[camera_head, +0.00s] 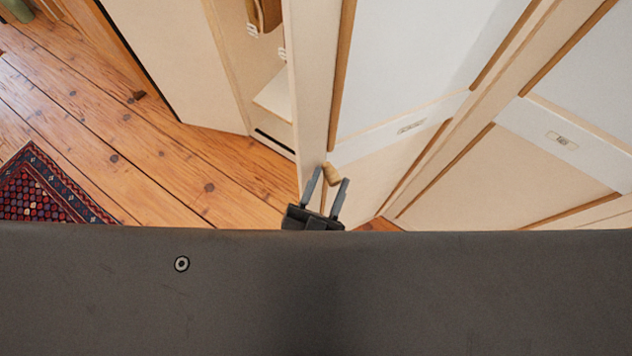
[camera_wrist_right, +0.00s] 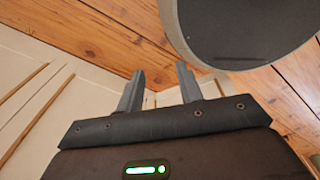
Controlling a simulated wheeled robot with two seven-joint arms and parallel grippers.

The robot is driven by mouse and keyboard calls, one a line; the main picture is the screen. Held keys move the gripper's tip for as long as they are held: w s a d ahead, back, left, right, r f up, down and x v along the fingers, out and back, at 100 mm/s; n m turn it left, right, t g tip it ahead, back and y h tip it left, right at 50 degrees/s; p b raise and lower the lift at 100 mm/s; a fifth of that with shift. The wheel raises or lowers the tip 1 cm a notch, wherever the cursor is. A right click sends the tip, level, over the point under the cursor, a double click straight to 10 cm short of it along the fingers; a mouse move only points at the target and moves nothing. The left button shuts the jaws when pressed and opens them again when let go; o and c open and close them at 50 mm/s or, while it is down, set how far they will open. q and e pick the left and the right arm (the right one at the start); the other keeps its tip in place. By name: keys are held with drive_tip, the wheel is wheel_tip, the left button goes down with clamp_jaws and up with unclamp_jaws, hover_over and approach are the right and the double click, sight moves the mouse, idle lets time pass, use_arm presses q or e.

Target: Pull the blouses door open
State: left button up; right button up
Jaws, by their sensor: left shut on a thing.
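A pale wooden door with a white panel (camera_head: 405,60) stands right of centre in the head view. A small label plate (camera_head: 410,127) on it is too small to read, so I cannot confirm it is the blouses door. Its wooden knob (camera_head: 333,174) is near the lower left edge. My left gripper (camera_head: 327,180) is shut on this knob, one finger on each side. Left of the door's edge, part of the cabinet interior (camera_head: 275,98) shows, so the door appears ajar. In the right wrist view my right gripper (camera_wrist_right: 158,72) is open, with nothing between its fingers.
Another panelled door (camera_head: 575,95) with a label plate stands at the right. A pale cabinet panel (camera_head: 180,60) is at the upper left. Plank floor (camera_head: 130,130) is clear on the left, with a patterned rug (camera_head: 45,190). My grey body hides the lower head view.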

use_arm(q)
drive_tip(key=o, duration=1)
drive_tip(key=shift+s+d+r+h, duration=0.1)
drive_tip(key=shift+d+r+h, duration=0.15)
drive_tip(key=shift+d+h, duration=0.25)
drive_tip(key=shift+d+f+g, duration=0.3)
drive_tip(key=shift+d+f, duration=0.1)
drive_tip(key=shift+d, duration=0.05)
drive_tip(key=shift+f+y, duration=0.1)
drive_tip(key=shift+y, duration=0.3)
drive_tip(key=shift+f, duration=0.1)
drive_tip(key=b+v, duration=0.1)
drive_tip(key=v, duration=0.2)
drive_tip(key=b+v, duration=0.2)
drive_tip(key=v, duration=0.1)
drive_tip(key=b+v, duration=0.2)
drive_tip(key=v, duration=0.2)
drive_tip(key=shift+s+a+r, duration=0.15)
drive_tip(key=shift+r, duration=0.15)
use_arm(e)
drive_tip(key=f, duration=0.2)
drive_tip(key=d+f, duration=0.1)
drive_tip(key=f, duration=0.2)
drive_tip(key=shift+w+d+f, duration=0.15)
drive_tip(key=shift+w+f, duration=0.05)
drive_tip(key=shift+f, duration=0.1)
